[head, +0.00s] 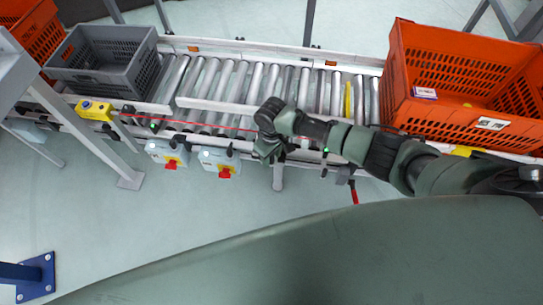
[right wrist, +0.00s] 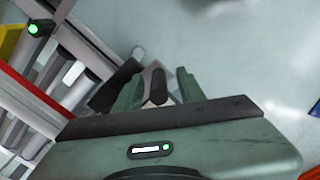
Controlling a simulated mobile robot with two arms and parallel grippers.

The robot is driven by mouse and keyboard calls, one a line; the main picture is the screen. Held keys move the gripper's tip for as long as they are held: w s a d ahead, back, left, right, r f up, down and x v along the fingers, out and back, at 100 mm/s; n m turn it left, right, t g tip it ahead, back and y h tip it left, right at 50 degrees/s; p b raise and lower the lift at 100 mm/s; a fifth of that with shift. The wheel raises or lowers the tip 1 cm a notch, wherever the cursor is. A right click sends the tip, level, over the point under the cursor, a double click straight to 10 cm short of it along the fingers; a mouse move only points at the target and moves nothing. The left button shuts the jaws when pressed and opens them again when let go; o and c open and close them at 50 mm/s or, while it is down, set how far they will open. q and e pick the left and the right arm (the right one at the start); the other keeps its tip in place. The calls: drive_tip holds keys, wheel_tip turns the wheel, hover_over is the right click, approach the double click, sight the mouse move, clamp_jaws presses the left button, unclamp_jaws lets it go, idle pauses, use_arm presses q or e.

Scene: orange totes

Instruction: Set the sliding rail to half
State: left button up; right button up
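A pale rail bar (head: 220,106) runs lengthwise over the rollers of the conveyor (head: 215,78), left of my right gripper; I take it to be the sliding rail. My right gripper (head: 268,154) is at the conveyor's front edge, pointing down. In the right wrist view its two green fingers (right wrist: 158,92) stand apart. A dark peg-like part (right wrist: 157,86) shows between them, with gaps at its sides, and a dark cylinder (right wrist: 115,84) lies beside the left finger. Whether the fingers touch either part is unclear. My arm hides part of the front edge. My left gripper is not in view.
A large orange tote (head: 455,85) stands on the conveyor's right end, and a grey crate (head: 100,60) on its left. Two switch boxes with red knobs (head: 218,162) and a yellow button box (head: 93,109) line the front side. The floor in front is clear.

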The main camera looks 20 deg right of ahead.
wheel_tip(320, 180, up, 8)
drive_tip(key=shift+f+p, duration=0.1)
drive_tip(key=shift+p, duration=0.45)
idle(0.3)
